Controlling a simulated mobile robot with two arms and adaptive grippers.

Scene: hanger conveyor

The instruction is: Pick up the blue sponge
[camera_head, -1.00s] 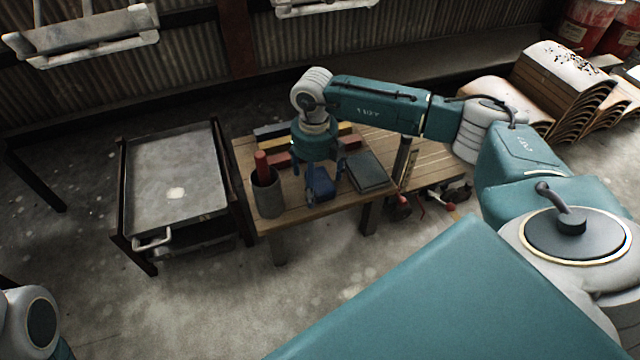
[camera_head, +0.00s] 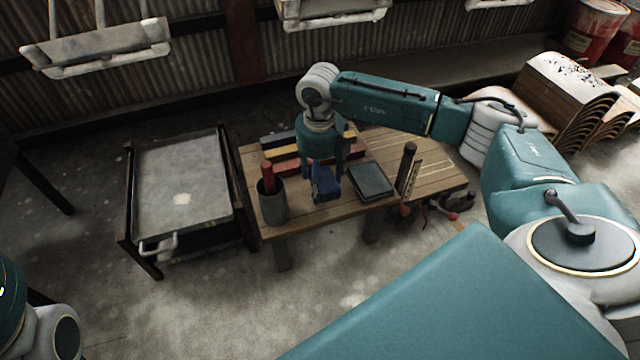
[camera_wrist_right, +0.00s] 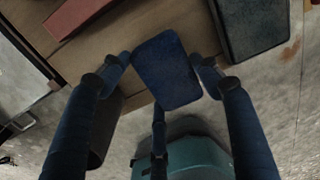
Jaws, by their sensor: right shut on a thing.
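The blue sponge (camera_head: 326,187) is at the front edge of the wooden table in the head view, between the fingers of my right gripper (camera_head: 325,180). In the right wrist view the sponge (camera_wrist_right: 167,70) is a dark blue rounded block, with fingers of the right gripper (camera_wrist_right: 160,80) on both sides and another below it. The right gripper is shut on it. I cannot tell whether the sponge is clear of the tabletop. Part of my left arm shows at the lower left of the head view, but its gripper is out of view.
A grey cup (camera_head: 273,206) with a red-topped item stands left of the sponge, and a dark flat box (camera_head: 371,181) lies right of it. Coloured bars (camera_head: 285,153) lie behind. A metal cart (camera_head: 180,180) stands left of the wooden table (camera_head: 395,150). Hangers (camera_head: 100,48) hang above.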

